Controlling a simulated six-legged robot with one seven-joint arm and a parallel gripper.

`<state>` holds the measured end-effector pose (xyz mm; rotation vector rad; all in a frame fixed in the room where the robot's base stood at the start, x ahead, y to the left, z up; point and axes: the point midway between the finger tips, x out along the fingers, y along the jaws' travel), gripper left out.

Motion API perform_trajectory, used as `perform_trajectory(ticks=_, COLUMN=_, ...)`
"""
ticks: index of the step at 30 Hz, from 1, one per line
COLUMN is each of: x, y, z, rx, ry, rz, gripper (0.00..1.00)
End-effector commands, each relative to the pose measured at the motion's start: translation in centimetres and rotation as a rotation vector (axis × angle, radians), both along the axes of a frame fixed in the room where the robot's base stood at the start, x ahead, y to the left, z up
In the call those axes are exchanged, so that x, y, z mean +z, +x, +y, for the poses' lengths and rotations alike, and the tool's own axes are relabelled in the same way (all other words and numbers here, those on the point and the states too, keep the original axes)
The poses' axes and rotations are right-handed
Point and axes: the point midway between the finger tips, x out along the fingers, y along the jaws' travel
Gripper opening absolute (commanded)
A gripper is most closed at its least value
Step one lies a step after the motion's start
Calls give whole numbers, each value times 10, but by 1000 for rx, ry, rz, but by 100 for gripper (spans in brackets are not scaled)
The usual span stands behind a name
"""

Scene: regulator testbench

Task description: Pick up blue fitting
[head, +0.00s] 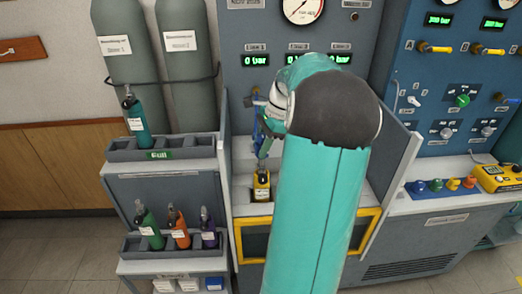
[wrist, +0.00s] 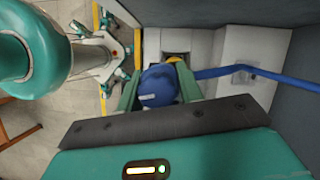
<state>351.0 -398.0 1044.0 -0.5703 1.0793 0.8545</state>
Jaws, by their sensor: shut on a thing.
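The blue fitting (wrist: 158,86) is between the two fingers of my gripper (wrist: 160,88) in the wrist view, with a blue hose (wrist: 225,70) running off to the right. My gripper is shut on it. In the head view my gripper (head: 264,138) is mostly hidden behind my arm, and only a bit of blue shows there. It is above a small yellow cylinder (head: 262,187) standing in the bench recess. The cylinder's yellow top (wrist: 175,60) shows just beyond the fitting in the wrist view. I cannot tell whether they touch.
A rack (head: 205,147) at left holds a teal cylinder (head: 135,117). Green (head: 150,230), orange (head: 179,230) and purple (head: 208,230) cylinders stand below. Side panels (head: 392,178) flank the recess. Coloured caps (head: 436,185) and a yellow device (head: 497,178) sit at right.

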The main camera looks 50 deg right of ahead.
Motion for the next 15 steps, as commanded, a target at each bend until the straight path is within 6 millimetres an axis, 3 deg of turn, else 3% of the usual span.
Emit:
perform_trajectory(ticks=4, x=38, y=-19, z=22, rx=1, ry=-8, rz=-1, gripper=5)
perform_trajectory(ticks=15, x=68, y=-68, z=78, rx=1, ry=-3, rz=-1, gripper=5)
